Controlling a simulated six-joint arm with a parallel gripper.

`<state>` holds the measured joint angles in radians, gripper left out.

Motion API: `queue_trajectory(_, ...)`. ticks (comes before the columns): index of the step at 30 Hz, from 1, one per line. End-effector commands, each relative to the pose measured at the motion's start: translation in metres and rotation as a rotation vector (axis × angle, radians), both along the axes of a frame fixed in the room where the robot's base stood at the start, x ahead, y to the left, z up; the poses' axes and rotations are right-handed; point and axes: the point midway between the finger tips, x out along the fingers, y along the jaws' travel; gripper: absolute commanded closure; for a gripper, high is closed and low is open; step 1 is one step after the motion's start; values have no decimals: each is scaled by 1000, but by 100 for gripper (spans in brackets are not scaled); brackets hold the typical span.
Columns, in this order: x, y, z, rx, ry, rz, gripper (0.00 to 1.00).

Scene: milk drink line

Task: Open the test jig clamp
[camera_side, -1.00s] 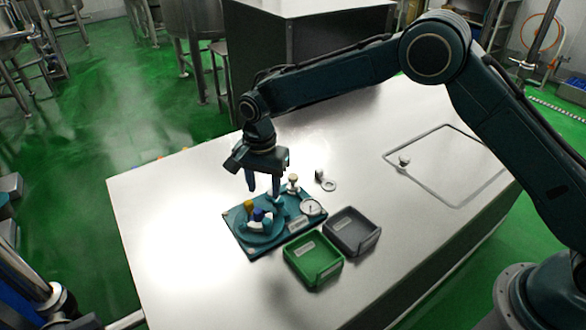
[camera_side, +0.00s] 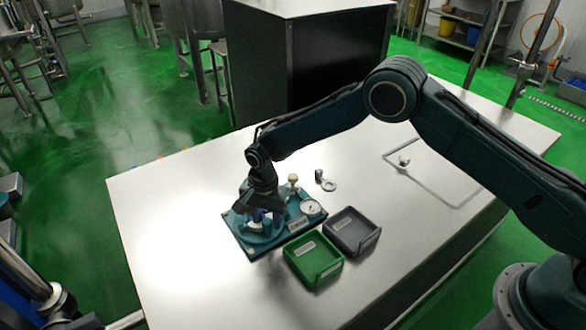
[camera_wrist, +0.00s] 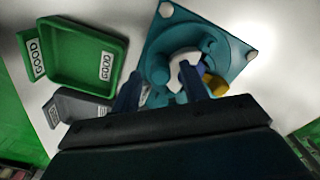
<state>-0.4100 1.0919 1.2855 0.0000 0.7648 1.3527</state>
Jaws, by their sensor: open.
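The teal test jig (camera_side: 250,243) lies on the metal table, with a round raised part, a dial gauge (camera_side: 311,207) and a pale knob (camera_side: 293,180) on its plate. My gripper (camera_side: 262,219) is low over the round part and hides much of it. In the wrist view my gripper (camera_wrist: 165,86) has its two fingers apart, with a white curved part (camera_wrist: 178,68) of the jig between and beyond them. A blue part and a yellow part (camera_wrist: 216,85) show by the right finger. I cannot tell whether the fingers touch anything, or which part is the clamp handle.
A green tray (camera_side: 329,274) marked GOOD and a grey tray (camera_side: 372,238) stand at the jig's right. A metal ring (camera_side: 329,185) and a small cylinder lie behind it. The table's left part is clear.

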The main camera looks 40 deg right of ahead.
Motion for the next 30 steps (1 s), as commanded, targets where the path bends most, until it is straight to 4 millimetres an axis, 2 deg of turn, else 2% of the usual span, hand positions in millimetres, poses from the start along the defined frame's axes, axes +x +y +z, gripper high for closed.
queue_trajectory(6, 0, 0, 0, 1, -1, 0, 56)
queue_trajectory(8, 0, 0, 0, 1, -1, 0, 66)
queue_trajectory(13, 0, 0, 0, 1, -1, 0, 99)
queue_trajectory(30, -4, 5, 1, 1, -1, -76, 100)
